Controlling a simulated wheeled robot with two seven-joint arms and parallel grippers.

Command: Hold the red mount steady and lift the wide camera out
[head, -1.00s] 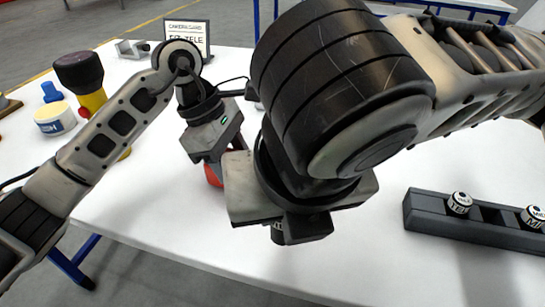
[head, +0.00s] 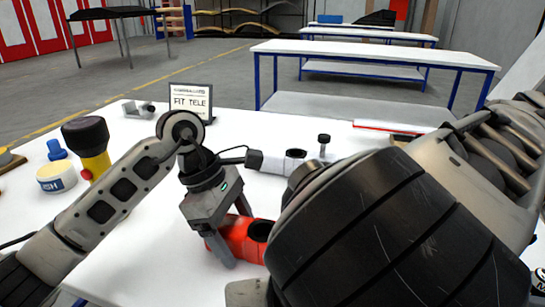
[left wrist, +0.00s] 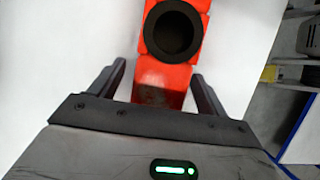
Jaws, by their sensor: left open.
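The red mount (head: 236,238) lies on the white table in front of me, with a dark round opening on top. In the left wrist view the red mount (left wrist: 165,82) has a black ring around a dark hole; I cannot tell whether a camera sits inside. My left gripper (head: 232,232) is open, its fingers on either side of the red mount; they also show in the left wrist view (left wrist: 160,85). I cannot make out contact. My right arm fills the lower right of the head view; only a corner of its gripper body shows, and its fingers are hidden. I cannot identify the wide camera.
A sign (head: 190,101) reading "FIT TELE" stands at the back. A grey-white device (head: 272,161) and a black knob (head: 324,139) are beyond the mount. A yellow-black flashlight (head: 88,145), a tub (head: 57,177) and a blue item (head: 57,150) stand left. The table between is clear.

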